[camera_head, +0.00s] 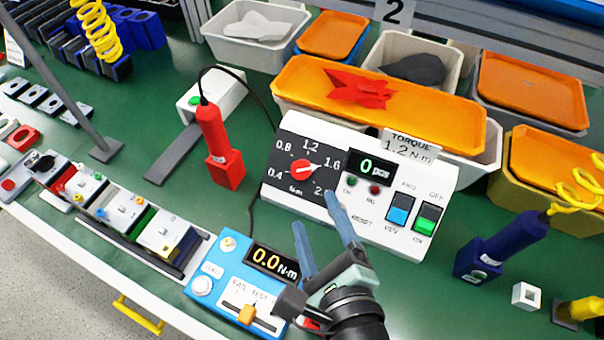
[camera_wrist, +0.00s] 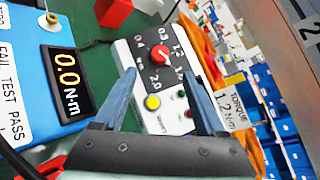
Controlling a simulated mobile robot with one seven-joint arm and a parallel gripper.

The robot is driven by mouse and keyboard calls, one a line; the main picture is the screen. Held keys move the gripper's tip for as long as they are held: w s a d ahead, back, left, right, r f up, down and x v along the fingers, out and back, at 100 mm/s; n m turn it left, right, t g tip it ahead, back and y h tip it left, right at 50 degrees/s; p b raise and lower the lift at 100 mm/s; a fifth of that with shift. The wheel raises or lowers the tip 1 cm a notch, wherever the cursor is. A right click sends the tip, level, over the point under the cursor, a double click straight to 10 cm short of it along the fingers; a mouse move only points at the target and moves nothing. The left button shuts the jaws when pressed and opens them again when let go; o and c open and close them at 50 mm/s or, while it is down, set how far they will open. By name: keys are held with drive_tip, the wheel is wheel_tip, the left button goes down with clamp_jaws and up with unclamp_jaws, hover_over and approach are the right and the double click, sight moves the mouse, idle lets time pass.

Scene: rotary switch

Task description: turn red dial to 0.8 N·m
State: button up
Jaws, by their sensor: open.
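The red dial (camera_head: 304,166) sits on a dark scale panel (camera_head: 281,180) at the left of a white control box. The scale is marked 0.4, 0.8, 1.2, 1.6 and 2.0 N·m, and the dial's white line seems to point near 1.6. In the wrist view the dial (camera_wrist: 160,55) is ahead, between and beyond my fingertips. My gripper (camera_head: 315,212) is open and empty, in front of the box and apart from the dial. Its two blue fingers also show in the wrist view (camera_wrist: 159,72).
The box also bears a counter (camera_head: 373,167) reading 0 pcs, a blue rocker (camera_head: 399,211) and a green rocker (camera_head: 428,217). A blue tester (camera_head: 227,270) reading 0.0 N·m stands left of my gripper. A red screwdriver (camera_head: 219,147) stands left of the box; orange trays (camera_head: 430,115) lie behind.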

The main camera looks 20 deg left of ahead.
sight(300, 172)
drive_tip(key=x, duration=1)
drive_tip(key=shift+b, duration=0.35)
clamp_jaws()
